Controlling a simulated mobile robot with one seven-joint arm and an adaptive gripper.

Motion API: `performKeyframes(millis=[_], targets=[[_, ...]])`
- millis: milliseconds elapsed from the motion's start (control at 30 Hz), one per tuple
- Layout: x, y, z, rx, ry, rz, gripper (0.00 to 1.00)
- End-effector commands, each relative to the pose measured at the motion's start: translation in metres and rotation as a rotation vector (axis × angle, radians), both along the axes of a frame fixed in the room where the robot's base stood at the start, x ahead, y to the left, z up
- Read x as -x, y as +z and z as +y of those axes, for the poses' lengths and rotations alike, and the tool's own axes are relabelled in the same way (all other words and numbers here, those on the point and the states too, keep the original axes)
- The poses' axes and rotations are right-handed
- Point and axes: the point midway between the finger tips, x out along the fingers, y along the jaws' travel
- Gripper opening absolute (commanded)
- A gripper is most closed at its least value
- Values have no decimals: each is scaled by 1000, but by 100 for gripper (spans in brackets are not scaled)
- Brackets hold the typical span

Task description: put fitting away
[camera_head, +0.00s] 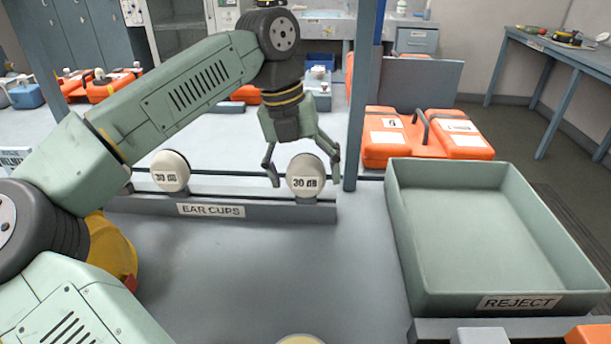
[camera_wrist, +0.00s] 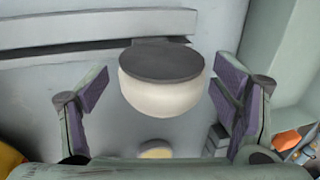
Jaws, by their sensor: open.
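A white ear cup (camera_head: 305,172) labelled "30 dB" is at the right end of the grey rack (camera_head: 150,205), which is labelled "EAR CUPS". Another white "30 dB" ear cup (camera_head: 170,170) is at its left. My gripper (camera_head: 304,180) is open, with one finger on each side of the right cup. In the wrist view, a white cup (camera_wrist: 160,95) with a dark flat face is between the spread fingers, with visible gaps on both sides. The grey tray (camera_head: 480,230) labelled "REJECT" is to the right and looks empty.
A blue-grey post (camera_head: 358,110) stands just right of my gripper. Orange cases (camera_head: 390,150) lie behind the tray. A pale round thing (camera_head: 300,340) is cut off at the bottom edge. A yellow rounded thing (camera_head: 112,250) is partly behind my arm.

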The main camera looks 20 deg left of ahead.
Motion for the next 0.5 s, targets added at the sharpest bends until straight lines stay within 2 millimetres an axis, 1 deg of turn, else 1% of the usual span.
performKeyframes(millis=[300, 400, 500], targets=[[2, 65, 13, -1, 2, -5, 81], [3, 82, 17, -1, 2, -4, 81], [3, 96, 20, 0, 2, -3, 81]])
